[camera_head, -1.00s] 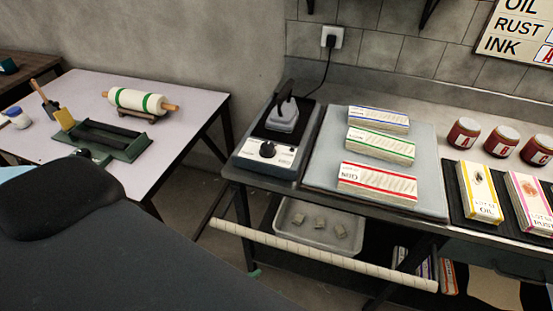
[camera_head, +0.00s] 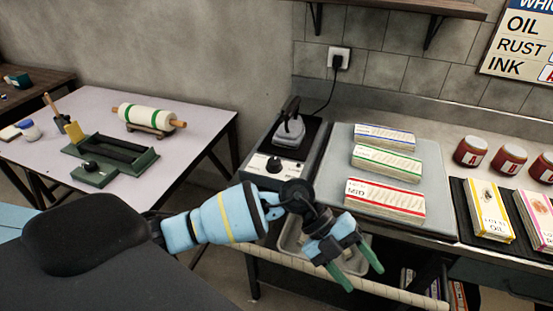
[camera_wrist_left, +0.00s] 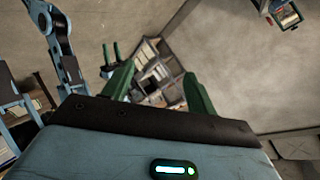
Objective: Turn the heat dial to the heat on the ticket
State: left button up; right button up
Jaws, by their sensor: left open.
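The heat dial (camera_head: 273,164) is a dark round knob on the pale front panel of the heater unit (camera_head: 255,163), near the left end of the bench. Its setting is too small to read. A small iron-like tool (camera_head: 289,132) stands on the unit. My left gripper (camera_head: 360,277) is open and empty, in front of the bench, right of and nearer than the dial. Its fingers also show in the left wrist view (camera_wrist_left: 158,85). My right gripper (camera_wrist_left: 111,56) appears open at upper left there.
Green-striped (camera_head: 386,163) and blue-striped (camera_head: 385,137) blocks lie on the grey mat (camera_head: 335,150). Red jars (camera_head: 473,152) and packets (camera_head: 488,212) stand at right. A pale rail (camera_head: 395,293) runs along the bench front. A side table (camera_head: 75,160) holds a roller (camera_head: 147,116).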

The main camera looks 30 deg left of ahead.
pick_arm(q)
jog(key=w+a+r+n+t+y, duration=0.1)
jog(key=w+a+t+y, duration=0.1)
jog(key=w+a+y, duration=0.8)
jog(key=n+t+y, duration=0.2)
jog(key=n+y, duration=0.3)
send_near(274, 161)
jog(key=shift+b+x, duration=0.5)
jog(key=shift+x, duration=3.8)
pick_arm(e)
jog(key=shift+s+f, duration=0.45)
jog(key=shift+f, duration=0.25)
pick_arm(q)
jog(key=shift+c, duration=0.4)
jog(key=shift+d, duration=0.1)
jog(key=c, duration=0.9)
